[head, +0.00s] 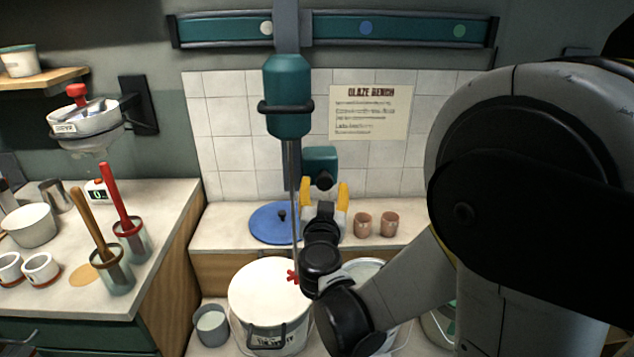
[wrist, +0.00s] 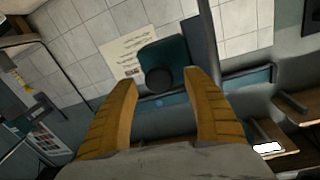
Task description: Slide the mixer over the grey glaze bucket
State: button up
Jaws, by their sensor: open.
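The mixer (head: 288,95) is a teal motor body on a grey column. It hangs from a teal wall rail (head: 410,31) with white, blue and green dots, and its column is between the white and blue dots. Its thin shaft reaches down to a white bucket (head: 255,333) with pale contents and an unreadable label. A teal block with a black knob (head: 321,160) sits just right of the shaft; in the wrist view the block (wrist: 174,50) is between and beyond my fingertips. My gripper (head: 325,190) is open with yellow fingers, just below the block; contact cannot be told. I cannot tell which bucket is grey.
A second bucket (head: 365,268) is partly hidden behind my arm, and another (head: 436,328) is farther right. A blue lid (head: 265,224) and two clay cups (head: 376,224) stand on the back bench. The left counter holds pots and red- and brown-handled tools.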

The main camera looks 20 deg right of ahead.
jog(key=shift+x, duration=1.5)
